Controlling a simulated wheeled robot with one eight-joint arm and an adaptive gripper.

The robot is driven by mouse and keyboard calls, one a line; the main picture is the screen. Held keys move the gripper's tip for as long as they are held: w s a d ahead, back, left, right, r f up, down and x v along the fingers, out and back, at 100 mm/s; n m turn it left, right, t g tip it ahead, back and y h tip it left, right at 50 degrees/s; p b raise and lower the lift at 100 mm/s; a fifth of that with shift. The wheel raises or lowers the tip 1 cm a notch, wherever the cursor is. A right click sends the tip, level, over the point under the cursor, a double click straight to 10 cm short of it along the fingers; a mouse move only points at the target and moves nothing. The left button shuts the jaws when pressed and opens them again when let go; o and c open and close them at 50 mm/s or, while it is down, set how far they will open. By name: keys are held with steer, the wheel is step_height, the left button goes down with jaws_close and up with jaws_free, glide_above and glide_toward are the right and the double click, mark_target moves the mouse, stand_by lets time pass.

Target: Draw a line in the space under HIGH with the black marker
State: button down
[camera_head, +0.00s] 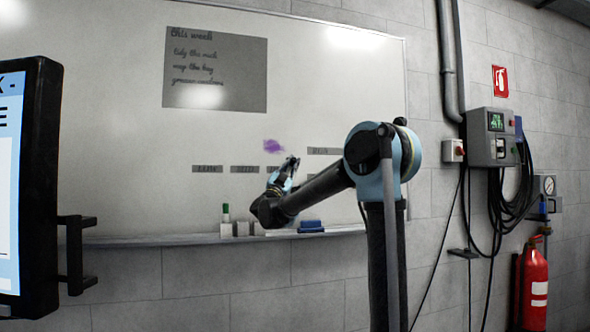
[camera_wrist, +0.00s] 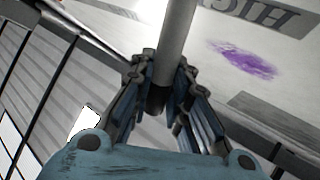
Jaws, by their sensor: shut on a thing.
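My gripper (camera_head: 287,174) is raised in front of the whiteboard (camera_head: 130,130), close to a purple smudge (camera_head: 274,146). In the wrist view, my gripper (camera_wrist: 160,72) is shut on the marker (camera_wrist: 174,32). The marker has a pale grey barrel with a dark end between the fingers; its far end runs out of the picture. The HIGH label (camera_wrist: 268,14) shows upside down at the top right of the wrist view. The smudge (camera_wrist: 248,60) lies on the board below that label in this picture. Whether the marker touches the board cannot be told.
A tray ledge (camera_head: 150,240) runs under the board, with a green-tipped marker (camera_head: 226,213) standing in a holder and a blue eraser (camera_head: 311,226). Grey label strips (camera_head: 207,169) line the board. A large screen (camera_head: 30,180) stands at left, a red extinguisher (camera_head: 534,285) at right.

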steer(key=shift+a, duration=0.1)
steer(key=shift+s+a, duration=0.25)
steer(key=shift+a, duration=0.3)
steer(key=shift+s+a, duration=0.15)
steer(key=shift+a, duration=0.5)
steer(key=shift+a, duration=0.15)
steer(key=shift+s+a, duration=0.15)
steer(key=shift+a, duration=0.4)
stand_by(0.3)
steer(key=shift+s+a, duration=0.25)
steer(key=shift+a, duration=0.4)
steer(key=shift+a, duration=0.1)
